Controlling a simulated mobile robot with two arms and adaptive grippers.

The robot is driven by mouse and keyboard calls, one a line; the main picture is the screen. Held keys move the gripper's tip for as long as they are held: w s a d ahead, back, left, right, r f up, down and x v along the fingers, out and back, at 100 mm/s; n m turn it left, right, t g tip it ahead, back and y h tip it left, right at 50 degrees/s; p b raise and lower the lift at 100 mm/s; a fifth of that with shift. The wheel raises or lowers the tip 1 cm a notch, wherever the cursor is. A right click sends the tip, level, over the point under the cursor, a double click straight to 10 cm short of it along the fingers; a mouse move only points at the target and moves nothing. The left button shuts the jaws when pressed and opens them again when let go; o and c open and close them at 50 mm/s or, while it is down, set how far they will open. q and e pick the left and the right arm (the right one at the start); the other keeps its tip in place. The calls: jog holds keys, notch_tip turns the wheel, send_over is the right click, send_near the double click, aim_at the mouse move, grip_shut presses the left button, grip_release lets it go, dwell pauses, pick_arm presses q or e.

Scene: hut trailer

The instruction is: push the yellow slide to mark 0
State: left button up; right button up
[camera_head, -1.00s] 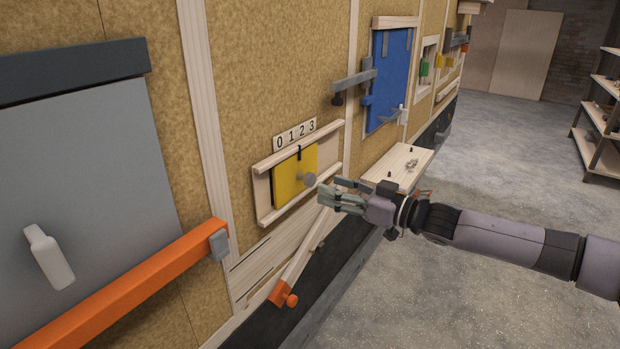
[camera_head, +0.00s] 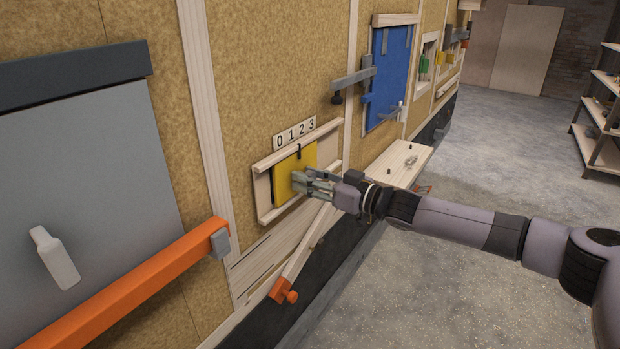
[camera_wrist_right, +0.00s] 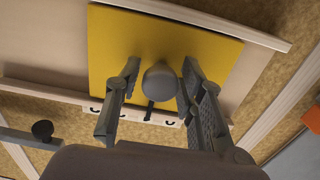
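The yellow slide (camera_head: 283,183) is a flat panel between two pale wooden rails on the wall. In the right wrist view the slide (camera_wrist_right: 215,50) carries a grey round knob (camera_wrist_right: 160,82). The right fingers are open on either side of the knob, with narrow gaps showing. My left gripper is not in view.
An orange bar (camera_head: 140,285) crosses the grey panel at the left. A slanted wooden lever (camera_head: 300,262) with an orange end is below the slide. A small wooden shelf (camera_head: 385,165) juts out at the right.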

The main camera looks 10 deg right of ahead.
grip_shut()
dwell(0.4)
